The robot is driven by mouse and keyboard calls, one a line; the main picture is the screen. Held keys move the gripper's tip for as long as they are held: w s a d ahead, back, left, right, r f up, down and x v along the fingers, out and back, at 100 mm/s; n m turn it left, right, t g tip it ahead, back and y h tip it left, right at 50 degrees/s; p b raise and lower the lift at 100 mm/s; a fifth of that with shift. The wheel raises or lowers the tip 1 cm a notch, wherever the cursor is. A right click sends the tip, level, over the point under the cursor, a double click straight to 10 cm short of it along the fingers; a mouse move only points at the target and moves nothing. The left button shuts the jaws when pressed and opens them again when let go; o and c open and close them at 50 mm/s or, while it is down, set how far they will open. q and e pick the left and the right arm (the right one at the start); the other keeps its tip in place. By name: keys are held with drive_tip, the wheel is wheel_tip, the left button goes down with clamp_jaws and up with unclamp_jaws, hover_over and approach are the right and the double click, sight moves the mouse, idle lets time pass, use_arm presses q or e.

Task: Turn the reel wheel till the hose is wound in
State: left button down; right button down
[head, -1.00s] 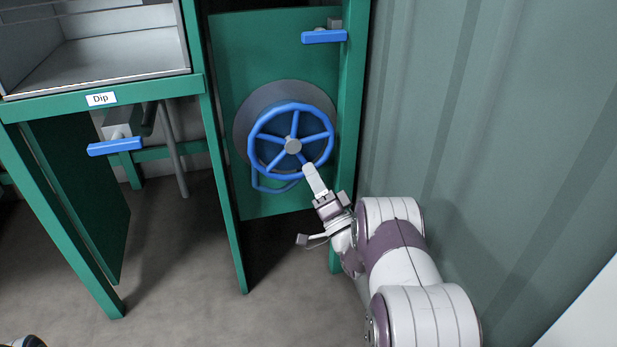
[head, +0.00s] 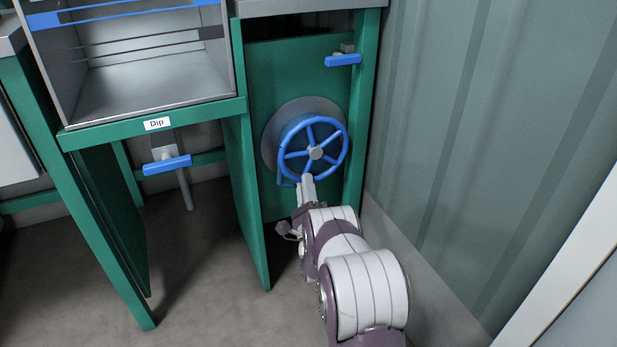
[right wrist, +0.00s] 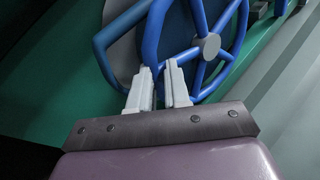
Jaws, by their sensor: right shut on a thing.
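The blue reel wheel (head: 341,157), with several spokes and a grey hub, is mounted on a grey disc (head: 270,146) on the green panel. It also shows in the right wrist view (right wrist: 238,48). My right gripper (head: 306,180) is at the wheel's lower left rim. In the right wrist view its two pale fingers (right wrist: 160,75) are shut on the rim between them. My left gripper is out of view.
A blue lever handle (head: 343,60) sits above the wheel. Another blue handle (head: 167,165) is below the "Dip" label (head: 157,124). Green posts flank the reel bay, and a corrugated wall (head: 500,130) stands close on the right. The floor (head: 215,270) in front is clear.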

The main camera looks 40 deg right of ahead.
drive_tip(key=shift+w+a+r+m+g+h+p, duration=0.15)
drive_tip(key=shift+a+r+m+g+h+p, duration=0.35)
drive_tip(key=shift+m+g+p, duration=0.6)
drive_tip(key=shift+w+a+r+m+g+h+p, duration=0.1)
drive_tip(key=shift+a+r+m+g+h+p, duration=0.45)
drive_tip(key=shift+m, duration=1)
drive_tip(key=shift+w+a+r+m+g+h+p, duration=0.2)
drive_tip(key=shift+a+m+g+p, duration=0.45)
drive_tip(key=shift+m+p, duration=0.55)
drive_tip(key=shift+m, duration=0.25)
drive_tip(key=c, duration=1.1)
unclamp_jaws()
drive_tip(key=shift+s+a, duration=0.2)
drive_tip(key=shift+s, duration=0.05)
drive_tip(key=p, duration=0.5)
approach(293, 175)
drive_tip(key=v, duration=0.4)
drive_tip(key=shift+s+a+f, duration=0.15)
drive_tip(key=shift+a+f, duration=0.05)
drive_tip(key=shift+f, duration=0.05)
